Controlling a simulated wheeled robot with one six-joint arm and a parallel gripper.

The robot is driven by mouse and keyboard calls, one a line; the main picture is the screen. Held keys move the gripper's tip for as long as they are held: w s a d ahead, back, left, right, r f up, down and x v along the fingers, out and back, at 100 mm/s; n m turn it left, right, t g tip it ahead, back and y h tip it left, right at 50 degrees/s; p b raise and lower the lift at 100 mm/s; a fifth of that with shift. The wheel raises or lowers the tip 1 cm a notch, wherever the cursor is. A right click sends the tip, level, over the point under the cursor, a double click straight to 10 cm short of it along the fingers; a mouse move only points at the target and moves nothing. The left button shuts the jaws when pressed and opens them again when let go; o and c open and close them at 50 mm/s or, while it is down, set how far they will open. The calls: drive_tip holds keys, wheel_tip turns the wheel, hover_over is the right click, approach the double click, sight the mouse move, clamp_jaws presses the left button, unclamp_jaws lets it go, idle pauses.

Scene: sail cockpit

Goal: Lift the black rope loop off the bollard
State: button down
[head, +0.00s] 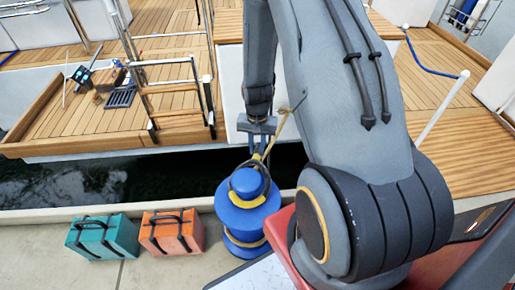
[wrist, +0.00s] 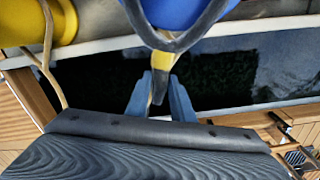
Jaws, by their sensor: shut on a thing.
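The blue bollard (head: 240,216) stands on the quay edge in the middle of the head view. The black rope loop (head: 266,171) passes around its rounded head; how low its far side sits is hidden. In the wrist view the loop (wrist: 143,32) curves around the blue bollard (wrist: 180,10) at the top. My gripper (head: 258,146) points down just above and behind the bollard. In the wrist view its fingers (wrist: 160,98) are shut on the loop's near end, which has a yellow part (wrist: 161,62).
A tan rope (head: 284,122) hangs beside my gripper. Teal (head: 100,237) and orange (head: 172,232) cases stand on the quay left of the bollard. Dark water (head: 90,180) separates the quay from the boat's wooden deck (head: 60,115), with a ladder (head: 172,92) at its edge.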

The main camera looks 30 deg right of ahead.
sight(255, 156)
drive_tip(key=shift+s+a, duration=0.1)
drive_tip(key=shift+s, duration=0.1)
drive_tip(key=shift+s+a+p, duration=1.05)
drive_tip(key=shift+s+a, duration=0.05)
drive_tip(key=shift+s, duration=0.2)
wheel_tip(255, 156, up, 17)
drive_tip(key=p, duration=1.3)
drive_tip(key=shift+p, duration=0.3)
idle(1.2)
idle(0.4)
